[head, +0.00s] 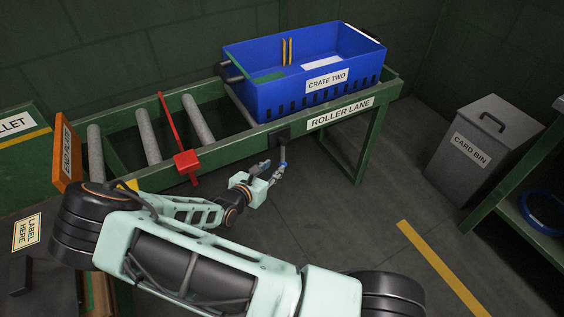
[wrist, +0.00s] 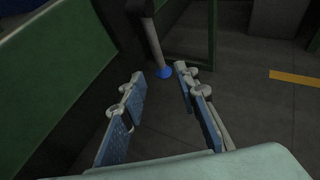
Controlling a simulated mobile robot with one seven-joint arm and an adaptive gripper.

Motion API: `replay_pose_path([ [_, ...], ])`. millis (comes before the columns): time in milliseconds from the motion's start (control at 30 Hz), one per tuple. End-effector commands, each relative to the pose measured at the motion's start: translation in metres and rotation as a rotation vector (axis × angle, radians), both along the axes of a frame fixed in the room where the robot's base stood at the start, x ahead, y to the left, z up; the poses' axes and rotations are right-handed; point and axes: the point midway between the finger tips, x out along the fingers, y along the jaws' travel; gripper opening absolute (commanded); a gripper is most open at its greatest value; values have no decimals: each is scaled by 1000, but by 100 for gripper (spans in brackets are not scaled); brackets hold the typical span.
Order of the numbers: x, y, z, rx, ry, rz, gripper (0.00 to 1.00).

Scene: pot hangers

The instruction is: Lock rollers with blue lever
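The blue lever shows in the wrist view as a grey rod (wrist: 153,42) hanging from a dark pivot, with a blue tip (wrist: 163,73). In the head view its blue end (head: 283,164) hangs below a dark box (head: 282,138) on the lane's front rail. My gripper (head: 271,172) is open beside it. In the wrist view the two blue-padded fingers of my gripper (wrist: 160,90) are apart and empty, with the blue tip just beyond and between them. I cannot tell whether they touch it. The rollers (head: 148,136) lie in the green roller lane, left of the crate.
Blue crate two (head: 262,101) sits on the right part of the roller lane (head: 374,117). A red bar with a red block (head: 187,164) crosses the lane. An orange end plate (head: 67,152) stands at left. A grey card bin (head: 478,150) is at right. Floor in front is clear.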

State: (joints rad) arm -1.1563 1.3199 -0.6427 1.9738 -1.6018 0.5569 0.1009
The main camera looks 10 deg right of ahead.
Motion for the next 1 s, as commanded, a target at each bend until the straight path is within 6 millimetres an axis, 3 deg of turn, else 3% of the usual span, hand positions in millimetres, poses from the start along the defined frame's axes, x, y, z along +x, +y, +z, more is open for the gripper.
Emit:
replay_pose_path([
  [400,52,-42,-29,0,-1,-2,29],
  [833,60,-48,-32,1,-1,-2,29],
  [1000,60,-48,-31,1,-1,-2,11],
])
